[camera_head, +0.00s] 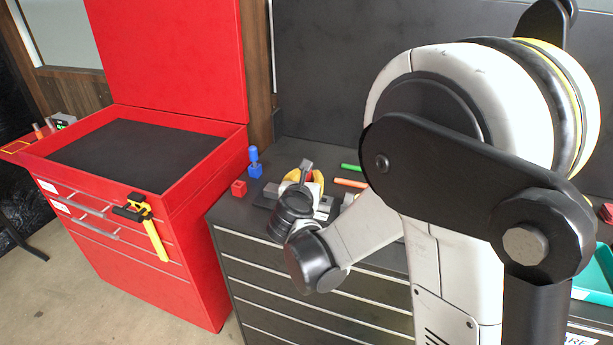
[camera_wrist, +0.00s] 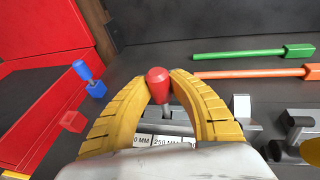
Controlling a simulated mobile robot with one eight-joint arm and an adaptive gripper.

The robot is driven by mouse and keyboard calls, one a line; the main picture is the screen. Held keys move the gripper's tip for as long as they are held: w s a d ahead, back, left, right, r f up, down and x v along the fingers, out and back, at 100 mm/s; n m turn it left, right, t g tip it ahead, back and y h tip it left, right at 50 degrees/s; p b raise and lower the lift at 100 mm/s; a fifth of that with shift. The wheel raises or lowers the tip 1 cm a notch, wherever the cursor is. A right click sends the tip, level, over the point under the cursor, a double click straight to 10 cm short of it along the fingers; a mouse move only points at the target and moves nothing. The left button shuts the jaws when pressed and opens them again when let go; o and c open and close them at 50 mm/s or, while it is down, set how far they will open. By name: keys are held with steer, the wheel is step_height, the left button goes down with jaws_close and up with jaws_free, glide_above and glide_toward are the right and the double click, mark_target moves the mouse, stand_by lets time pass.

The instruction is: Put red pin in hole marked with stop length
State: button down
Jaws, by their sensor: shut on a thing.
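My gripper (camera_wrist: 165,78) has two yellow ribbed fingers and is shut on the red pin (camera_wrist: 157,76). The pin's rounded red head shows between the fingertips, with a grey metal part below it. A white label strip (camera_wrist: 166,141) lies under the fingers; "250 MM" is readable on it, and its neighbouring labels are partly covered. The holes by the labels are hidden, and I cannot tell whether the pin's lower end is in one. In the head view, my gripper (camera_head: 305,176) is low over the grey bench, largely hidden by my wrist.
A blue upright piece (camera_head: 254,163) and a red block (camera_head: 239,188) stand on the bench, left of my gripper. Green (camera_wrist: 240,54) and orange (camera_wrist: 250,73) rods lie behind it, to the right. Grey metal fittings (camera_wrist: 241,108) stand close right. A red tool cabinet (camera_head: 190,230) stands left.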

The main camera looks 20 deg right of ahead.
steer(key=shift+f+b, duration=0.7)
steer(key=shift+f, duration=0.1)
steer(key=c, duration=1.2)
jaws_free()
steer(key=v, duration=1.2)
steer(key=shift+d, duration=0.1)
